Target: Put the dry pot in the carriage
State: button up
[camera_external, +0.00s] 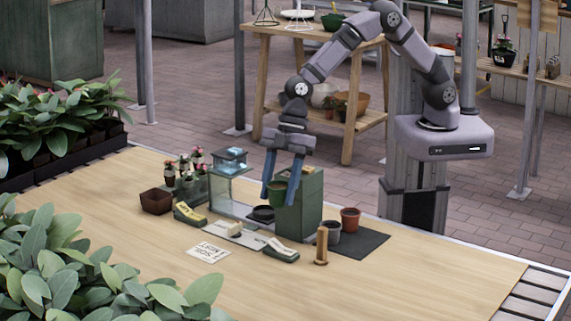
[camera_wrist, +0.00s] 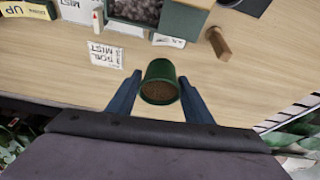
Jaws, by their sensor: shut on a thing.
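A green pot (camera_external: 277,196) with brown, dry-looking soil is between the fingers of my gripper (camera_external: 281,194). In the wrist view the pot (camera_wrist: 160,72) sits between the two blue fingers (camera_wrist: 160,98), its soil facing the camera. My gripper is shut on it and holds it above the table, by the green cabinet (camera_external: 305,210). I cannot tell which part is the carriage.
A dark mat (camera_external: 368,242) holds a grey pot (camera_external: 329,234) and a terracotta pot (camera_external: 350,220). A wooden peg (camera_external: 321,246) stands in front. Labelled blocks (camera_external: 188,213) and a printed card (camera_external: 208,253) lie at left. The table's right side is clear.

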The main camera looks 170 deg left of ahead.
jog(key=s+d+f+m+b, duration=0.1)
jog(key=s+d, duration=0.2)
jog(key=s, duration=0.3)
jog(key=s+d+f+b, duration=0.1)
jog(key=s+d, duration=0.2)
jog(key=s, duration=0.2)
jog(key=s+a+f+p, duration=0.2)
jog(key=s+a+p, duration=0.2)
jog(key=s, duration=0.4)
jog(key=shift+s+a+f+m+g+h+p, duration=0.2)
jog(key=shift+a+m+g+h+p, duration=0.15)
jog(key=shift+p, duration=0.5)
jog(key=shift+f, duration=0.15)
jog(key=shift+f+b, duration=1.15)
jog(key=shift+f, duration=0.85)
jog(key=shift+f+b, duration=1.25)
jog(key=shift+b, duration=0.25)
jog(key=shift+a+f, duration=0.1)
